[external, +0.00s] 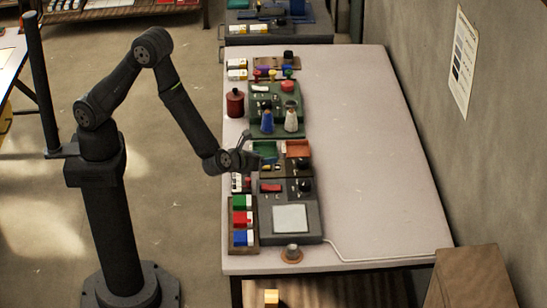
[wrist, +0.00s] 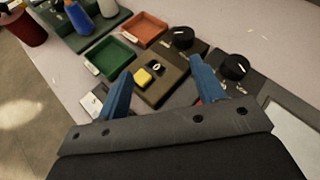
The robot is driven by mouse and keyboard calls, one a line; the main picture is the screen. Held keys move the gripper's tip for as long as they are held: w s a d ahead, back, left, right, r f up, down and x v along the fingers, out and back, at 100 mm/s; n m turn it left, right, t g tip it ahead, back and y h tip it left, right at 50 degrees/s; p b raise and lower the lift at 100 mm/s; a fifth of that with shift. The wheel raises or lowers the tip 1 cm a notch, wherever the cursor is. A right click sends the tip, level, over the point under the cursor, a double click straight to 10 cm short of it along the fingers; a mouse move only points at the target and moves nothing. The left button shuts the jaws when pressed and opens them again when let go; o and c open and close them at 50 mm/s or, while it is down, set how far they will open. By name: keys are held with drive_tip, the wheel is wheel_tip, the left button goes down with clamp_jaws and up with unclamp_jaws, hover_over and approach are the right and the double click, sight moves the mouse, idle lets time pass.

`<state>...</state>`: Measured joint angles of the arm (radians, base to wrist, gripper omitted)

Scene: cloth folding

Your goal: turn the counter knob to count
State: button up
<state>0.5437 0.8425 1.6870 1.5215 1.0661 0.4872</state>
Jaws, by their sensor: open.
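A black round knob (wrist: 183,37) with a white mark stands on a dark brown box (wrist: 166,86), which also carries a yellow button (wrist: 143,76) and a small black part with a light top (wrist: 155,65). A second black knob (wrist: 236,67) with a white mark stands on a dark panel to the right. I cannot tell which is the counter knob. The knobs also show in the external view, the farther one (external: 304,163) and the nearer one (external: 304,185). My gripper (wrist: 160,67) is open, its blue fingers apart above the brown box, with nothing between them. It also shows externally (external: 250,148).
A green tray (wrist: 108,56) and an orange tray (wrist: 145,29) lie beyond the box. Blue and white bottles (external: 279,120) stand farther back, with a red canister (external: 235,103) at left. The table's right side (external: 370,170) is clear.

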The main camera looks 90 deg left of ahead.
sight(301, 161)
drive_tip(key=d+m, duration=0.1)
drive_tip(key=d+m+t+h, duration=0.1)
drive_tip(key=d+m, duration=0.1)
drive_tip(key=m, duration=0.1)
drive_tip(key=shift+s+t, duration=0.25)
drive_tip(key=shift+t, duration=0.05)
drive_tip(key=x, duration=1.7)
drive_tip(key=shift+w+d+f, duration=0.1)
drive_tip(key=shift+d+f, duration=0.05)
drive_tip(key=c, duration=1)
